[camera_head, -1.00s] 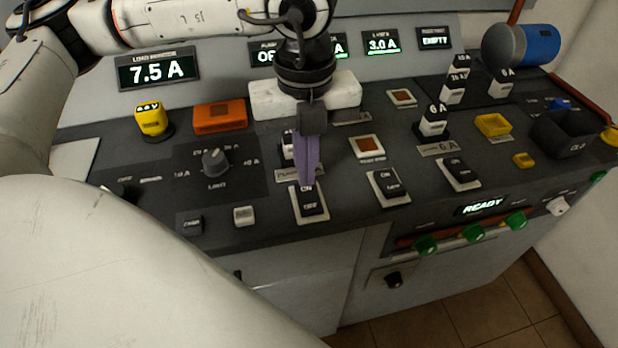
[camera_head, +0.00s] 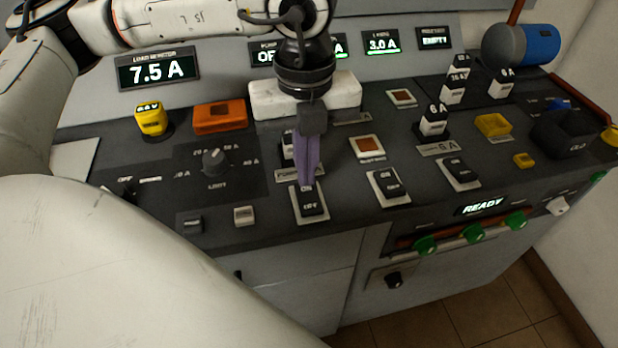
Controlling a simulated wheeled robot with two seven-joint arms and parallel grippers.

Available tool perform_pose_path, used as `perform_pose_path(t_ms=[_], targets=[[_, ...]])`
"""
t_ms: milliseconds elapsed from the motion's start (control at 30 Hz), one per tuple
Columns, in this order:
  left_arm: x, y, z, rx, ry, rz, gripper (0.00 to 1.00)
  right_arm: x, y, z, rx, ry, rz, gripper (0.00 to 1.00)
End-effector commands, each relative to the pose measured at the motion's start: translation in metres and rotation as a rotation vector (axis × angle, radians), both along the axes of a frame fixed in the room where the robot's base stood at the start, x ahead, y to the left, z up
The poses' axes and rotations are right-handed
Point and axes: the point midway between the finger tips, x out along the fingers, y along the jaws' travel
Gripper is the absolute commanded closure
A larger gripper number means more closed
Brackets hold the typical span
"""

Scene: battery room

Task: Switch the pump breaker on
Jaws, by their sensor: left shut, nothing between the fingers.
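The pump breaker (camera_head: 311,207) is a dark rocker on a pale plate, with ON at its far end and OFF at its near end. It is the leftmost of three such rockers on the dark console. My left gripper (camera_head: 307,183) is shut and empty, pointing down, its purple fingertips at the ON end of the rocker. I cannot tell whether they touch it. The fingers partly cover the breaker's label. My right gripper is not in view.
Two more rockers (camera_head: 388,187) (camera_head: 458,172) stand to the right. An orange block (camera_head: 219,117), a yellow 64V block (camera_head: 150,119) and a rotary knob (camera_head: 214,161) lie left of the gripper. Black-and-white fuse blocks (camera_head: 434,121) stand at the right.

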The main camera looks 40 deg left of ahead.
Motion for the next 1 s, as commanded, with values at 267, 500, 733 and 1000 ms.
perform_pose_path(t_ms=[267,500,733,1000], targets=[[0.0,0.0,0.0,0.0,0.0,0.0,1.0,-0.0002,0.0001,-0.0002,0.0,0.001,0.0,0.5],[0.0,0.0,0.0,0.0,0.0,0.0,1.0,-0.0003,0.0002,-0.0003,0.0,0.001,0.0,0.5],[-0.0001,0.0001,-0.0021,0.0,0.0,0.0,1.0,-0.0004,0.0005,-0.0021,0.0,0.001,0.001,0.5],[0.0,0.0,-0.0063,0.0,0.0,0.0,1.0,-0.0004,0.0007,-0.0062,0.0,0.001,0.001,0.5]])
